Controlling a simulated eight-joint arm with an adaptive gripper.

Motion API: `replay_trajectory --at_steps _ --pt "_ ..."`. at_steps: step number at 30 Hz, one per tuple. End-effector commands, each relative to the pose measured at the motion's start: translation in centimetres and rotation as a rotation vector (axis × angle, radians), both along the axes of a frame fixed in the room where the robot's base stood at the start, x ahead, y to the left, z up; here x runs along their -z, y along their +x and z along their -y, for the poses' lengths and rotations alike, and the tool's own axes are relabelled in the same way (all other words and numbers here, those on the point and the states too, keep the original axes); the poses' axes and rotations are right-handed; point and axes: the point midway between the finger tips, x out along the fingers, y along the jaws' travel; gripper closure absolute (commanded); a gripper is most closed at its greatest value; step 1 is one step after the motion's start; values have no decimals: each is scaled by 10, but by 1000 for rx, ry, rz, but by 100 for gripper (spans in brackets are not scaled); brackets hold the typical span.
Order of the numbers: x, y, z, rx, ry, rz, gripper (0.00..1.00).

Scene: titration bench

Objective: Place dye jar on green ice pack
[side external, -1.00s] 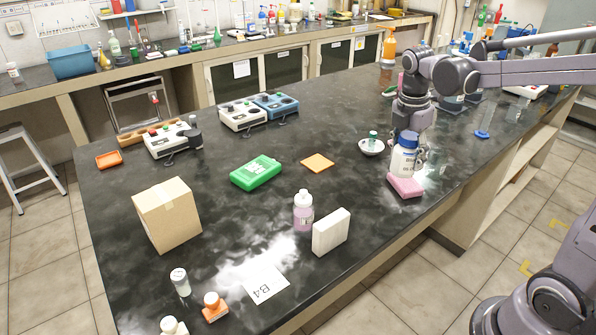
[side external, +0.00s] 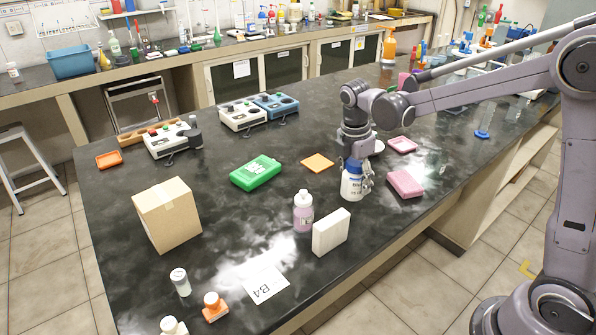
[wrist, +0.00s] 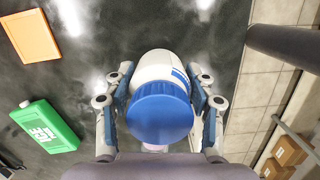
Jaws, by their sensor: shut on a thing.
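The dye jar (side external: 353,184) is a white jar with a blue label and a blue lid. In the wrist view the jar (wrist: 159,104) sits between the two fingers, its blue lid facing the camera. My gripper (side external: 356,176) is shut on the jar and holds it near the front edge of the bench. Whether the jar touches the bench I cannot tell. The green ice pack (side external: 256,173) lies flat on the bench, left of my gripper; it also shows at the lower left of the wrist view (wrist: 45,127). Nothing lies on it.
An orange square (side external: 317,162) lies between the ice pack and my gripper. A pink bottle (side external: 303,212) and a white block (side external: 331,232) stand at front left of the jar. A pink block (side external: 406,183) lies to the right. A cardboard box (side external: 167,214) stands farther left.

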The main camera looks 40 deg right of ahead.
Motion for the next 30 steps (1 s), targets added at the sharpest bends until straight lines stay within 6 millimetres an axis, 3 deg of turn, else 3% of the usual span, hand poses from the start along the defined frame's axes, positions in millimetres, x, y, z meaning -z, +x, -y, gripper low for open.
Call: replay_trajectory --at_steps 11,24,25,27,30 --pt "36 1 -2 0 0 0 81" --pt "41 1 -1 -1 0 0 81" --pt "41 1 -1 -1 0 0 42" --pt "41 1 -1 -1 0 0 22" --pt "41 1 -1 -1 0 0 22"
